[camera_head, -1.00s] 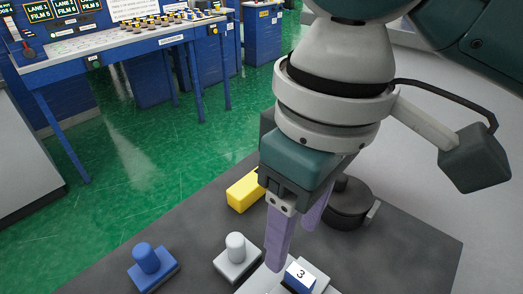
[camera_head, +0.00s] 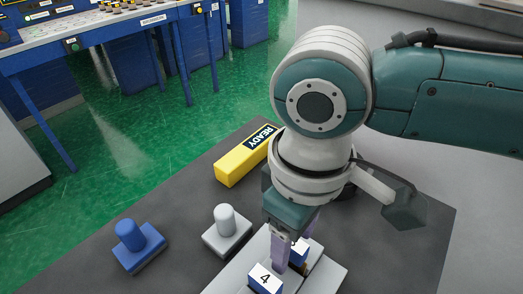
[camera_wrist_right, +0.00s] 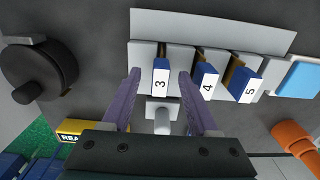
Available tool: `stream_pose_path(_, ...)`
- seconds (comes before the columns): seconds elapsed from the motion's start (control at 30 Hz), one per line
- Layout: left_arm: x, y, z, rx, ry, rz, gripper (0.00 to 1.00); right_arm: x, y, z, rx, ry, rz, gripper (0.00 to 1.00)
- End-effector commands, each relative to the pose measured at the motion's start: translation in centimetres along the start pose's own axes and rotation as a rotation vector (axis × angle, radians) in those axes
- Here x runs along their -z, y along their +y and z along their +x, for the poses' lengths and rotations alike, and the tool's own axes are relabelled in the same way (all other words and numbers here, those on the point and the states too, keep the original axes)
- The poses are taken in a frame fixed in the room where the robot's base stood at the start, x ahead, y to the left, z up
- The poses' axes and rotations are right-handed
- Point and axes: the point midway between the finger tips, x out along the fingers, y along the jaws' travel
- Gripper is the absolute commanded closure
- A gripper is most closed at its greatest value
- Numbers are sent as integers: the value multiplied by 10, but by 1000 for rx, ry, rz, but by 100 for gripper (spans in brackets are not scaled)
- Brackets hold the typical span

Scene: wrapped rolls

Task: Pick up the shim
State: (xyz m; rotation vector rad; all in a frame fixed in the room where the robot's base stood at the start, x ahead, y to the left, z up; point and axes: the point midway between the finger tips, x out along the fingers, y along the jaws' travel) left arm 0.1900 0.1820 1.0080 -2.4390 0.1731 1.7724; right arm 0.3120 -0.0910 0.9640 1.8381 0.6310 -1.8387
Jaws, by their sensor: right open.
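The pictures do not label a shim. Small blue blocks with white numbered faces stand in a light grey slotted rack (camera_wrist_right: 205,24): block 3 (camera_wrist_right: 161,80), block 4 (camera_wrist_right: 206,82) and block 5 (camera_wrist_right: 246,80) show in the right wrist view. My right gripper (camera_wrist_right: 160,74) is open, with its two purple fingers on either side of block 3. I cannot tell whether they touch it. In the head view the right gripper (camera_head: 290,255) points down at the rack and partly hides block 3. Block 4 (camera_head: 265,279) shows in front. My left gripper is not in view.
A grey knobbed base (camera_head: 226,232) and a blue knobbed base (camera_head: 138,246) stand left of the rack. A yellow READY block (camera_head: 247,157) lies behind them. The wrist view shows a black round part (camera_wrist_right: 38,72), a light blue block (camera_wrist_right: 299,78) and an orange part (camera_wrist_right: 294,140).

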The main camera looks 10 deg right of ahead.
Motion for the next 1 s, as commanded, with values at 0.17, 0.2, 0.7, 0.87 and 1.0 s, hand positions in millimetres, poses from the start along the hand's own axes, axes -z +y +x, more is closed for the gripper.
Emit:
stream_pose_path(0.17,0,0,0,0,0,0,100,0,0,0,1,1,-1,40)
stream_pose_path(0.2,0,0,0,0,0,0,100,0,0,0,1,1,-1,43)
stream_pose_path(0.7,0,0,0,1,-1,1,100,0,0,0,1,1,0,100)
stream_pose_path(0.87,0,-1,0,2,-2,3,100,0,0,0,1,1,0,100)
stream_pose_path(1.0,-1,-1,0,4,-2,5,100,0,0,0,1,1,0,100)
